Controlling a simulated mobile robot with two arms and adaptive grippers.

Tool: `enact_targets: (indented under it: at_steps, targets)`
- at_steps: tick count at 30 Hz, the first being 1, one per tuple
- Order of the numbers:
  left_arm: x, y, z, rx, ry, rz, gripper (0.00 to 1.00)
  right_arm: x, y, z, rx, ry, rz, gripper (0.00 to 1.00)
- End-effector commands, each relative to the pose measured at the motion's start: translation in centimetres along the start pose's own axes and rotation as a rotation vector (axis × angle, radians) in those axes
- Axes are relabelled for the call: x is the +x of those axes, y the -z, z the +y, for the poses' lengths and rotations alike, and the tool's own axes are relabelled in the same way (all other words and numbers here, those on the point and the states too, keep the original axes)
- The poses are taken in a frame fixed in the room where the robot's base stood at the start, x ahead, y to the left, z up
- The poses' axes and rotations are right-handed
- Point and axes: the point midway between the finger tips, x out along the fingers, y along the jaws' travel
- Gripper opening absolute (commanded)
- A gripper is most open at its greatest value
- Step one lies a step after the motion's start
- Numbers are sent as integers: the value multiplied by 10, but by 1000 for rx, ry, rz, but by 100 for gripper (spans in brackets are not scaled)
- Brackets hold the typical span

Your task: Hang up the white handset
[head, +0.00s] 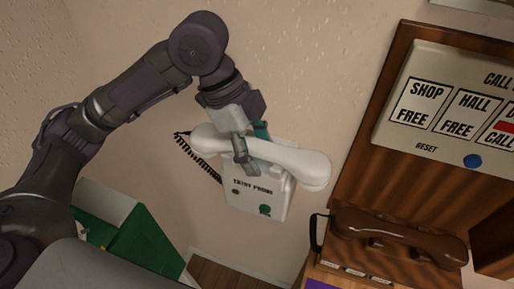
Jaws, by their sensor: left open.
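The white handset (305,165) lies across the top of the white entry phone (262,196), which is on the wall near the middle of the head view. I cannot tell whether it is fully seated in its cradle. A black coiled cord (204,153) hangs from its left end. My left gripper (250,149) points down at the handset's left-middle part. It is open, with one finger in front of the handset and the other behind it. The gripper hides part of the handset. My right gripper is out of view.
A brown handset (400,237) rests on a wooden unit at the right. Above it, a cream panel (440,110) carries SHOP and HALL labels and a blue button (473,161). A green box (140,240) stands at lower left.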

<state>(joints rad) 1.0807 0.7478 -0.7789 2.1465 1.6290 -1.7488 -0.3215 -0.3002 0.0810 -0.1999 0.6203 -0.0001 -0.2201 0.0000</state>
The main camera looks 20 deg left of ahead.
Motion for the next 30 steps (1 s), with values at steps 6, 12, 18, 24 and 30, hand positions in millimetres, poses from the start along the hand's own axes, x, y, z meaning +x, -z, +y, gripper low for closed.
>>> enact_targets:
  at_steps: [6, 12, 18, 24, 30]
  targets:
    - [-5, 0, 0, -1, 1, -1, 61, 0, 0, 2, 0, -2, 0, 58]
    - [-38, 0, -1, -1, 6, 0, 61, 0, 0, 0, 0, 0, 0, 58]
    - [-82, 0, -1, -1, 4, 1, 61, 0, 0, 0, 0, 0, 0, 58]
    - [-111, 0, 0, -1, 2, 0, 61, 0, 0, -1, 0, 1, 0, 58]
    - [-120, 0, 0, -1, 0, 0, 61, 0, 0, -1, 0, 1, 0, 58]
